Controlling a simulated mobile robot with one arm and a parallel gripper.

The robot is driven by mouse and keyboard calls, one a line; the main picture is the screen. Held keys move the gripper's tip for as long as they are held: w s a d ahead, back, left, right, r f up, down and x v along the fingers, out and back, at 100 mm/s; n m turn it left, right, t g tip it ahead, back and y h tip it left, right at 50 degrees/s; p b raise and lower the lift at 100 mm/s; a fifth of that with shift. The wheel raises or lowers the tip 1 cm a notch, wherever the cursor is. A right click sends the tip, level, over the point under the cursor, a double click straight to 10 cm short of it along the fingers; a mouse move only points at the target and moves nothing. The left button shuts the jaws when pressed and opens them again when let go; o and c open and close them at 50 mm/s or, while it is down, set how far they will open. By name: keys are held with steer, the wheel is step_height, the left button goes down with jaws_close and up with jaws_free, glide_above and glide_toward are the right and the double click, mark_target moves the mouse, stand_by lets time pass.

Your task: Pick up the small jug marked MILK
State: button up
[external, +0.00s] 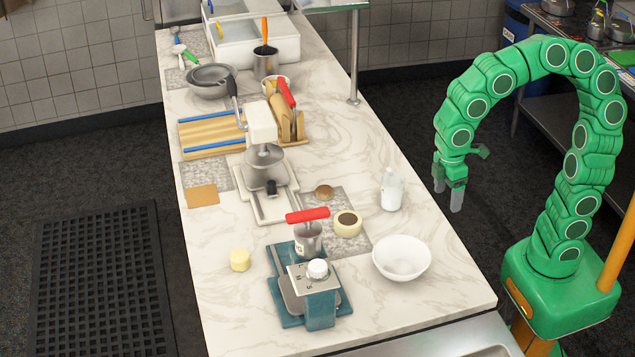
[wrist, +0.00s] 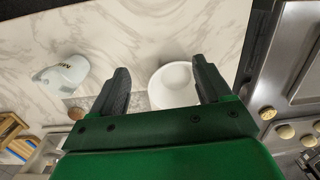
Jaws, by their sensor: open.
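A small white bottle-like jug (external: 391,190) stands upright on the marble counter near its right edge. In the wrist view my fingers (wrist: 161,66) are spread.
A white bowl (external: 401,258) stands in front of the jug and shows between my fingers in the wrist view. The counter behind the jug is clear.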

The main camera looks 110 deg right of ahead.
steer(key=w+d+f, duration=0.2)
steer(key=w+d, duration=0.3)
steer(key=d, duration=0.4)
steer(key=m, duration=0.3)
glide_above(389, 178)
steer(key=d, duration=0.2)
step_height(389, 178, down, 6)
steer(key=shift+s+d+f+t, duration=0.2)
steer(key=shift+d+f+t, duration=0.1)
steer(key=shift+f, duration=0.15)
steer(key=shift+s+a+f, duration=0.1)
steer(key=shift+s+f, duration=0.05)
steer(key=shift+f, duration=1.6)
steer(key=shift+s+f, duration=0.15)
steer(key=shift+f, duration=1.55)
steer(key=c, duration=1.3)
steer(key=shift+r, duration=0.15)
